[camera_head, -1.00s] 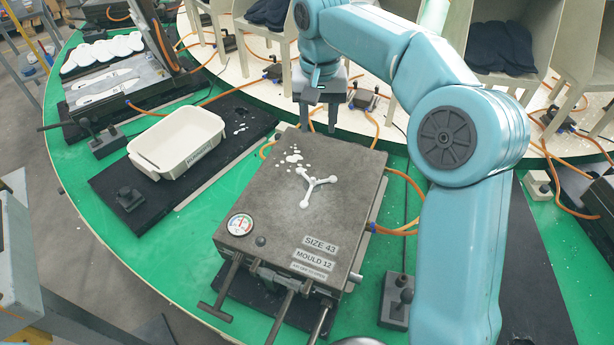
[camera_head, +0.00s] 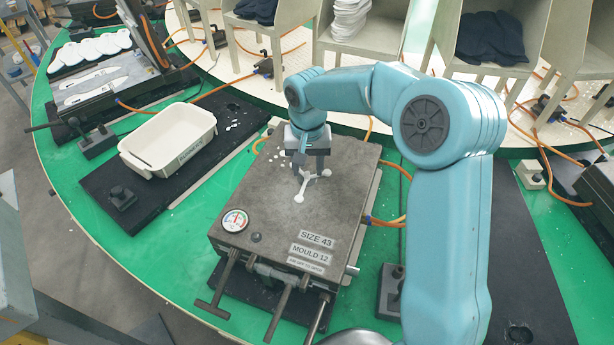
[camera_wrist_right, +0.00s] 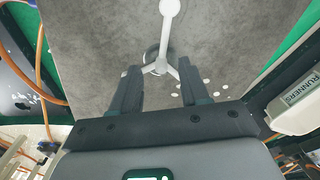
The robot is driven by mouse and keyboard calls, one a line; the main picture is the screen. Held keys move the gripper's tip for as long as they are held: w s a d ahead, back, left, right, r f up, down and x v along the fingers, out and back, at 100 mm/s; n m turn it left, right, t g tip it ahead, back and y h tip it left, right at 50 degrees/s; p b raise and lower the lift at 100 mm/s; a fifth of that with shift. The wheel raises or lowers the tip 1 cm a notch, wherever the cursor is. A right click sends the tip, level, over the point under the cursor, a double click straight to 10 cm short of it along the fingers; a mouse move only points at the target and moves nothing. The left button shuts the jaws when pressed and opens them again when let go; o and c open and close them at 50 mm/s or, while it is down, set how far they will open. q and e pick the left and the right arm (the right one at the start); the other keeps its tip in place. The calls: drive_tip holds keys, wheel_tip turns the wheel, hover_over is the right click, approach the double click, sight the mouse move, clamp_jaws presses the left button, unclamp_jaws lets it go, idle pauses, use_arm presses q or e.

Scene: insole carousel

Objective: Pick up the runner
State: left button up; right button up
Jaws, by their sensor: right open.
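The runner (camera_head: 300,198) is a white three-armed piece with rounded ends, lying flat on top of the grey mould (camera_head: 252,185) labelled SIZE 43, MOULD 12. My right gripper (camera_head: 309,172) is over it, pointing down, and hides part of it in the head view. In the right wrist view the gripper (camera_wrist_right: 158,68) is open, with the middle of the runner (camera_wrist_right: 167,32) between the two fingertips and one arm reaching away. I cannot tell the exact height of the fingertips above the mould. My left gripper is out of view.
A cream tub (camera_head: 170,140), labelled RUNNERS in the wrist view (camera_wrist_right: 296,100), stands left of the mould on a black plate. A gauge (camera_head: 235,220) and handles (camera_head: 270,300) are at the mould's front. Orange hoses and racks holding dark items (camera_head: 490,38) are behind.

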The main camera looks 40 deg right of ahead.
drive_tip(key=shift+w+f, duration=0.15)
drive_tip(key=shift+f, duration=0.6)
drive_tip(key=c, duration=0.4)
clamp_jaws()
drive_tip(key=shift+r, duration=0.1)
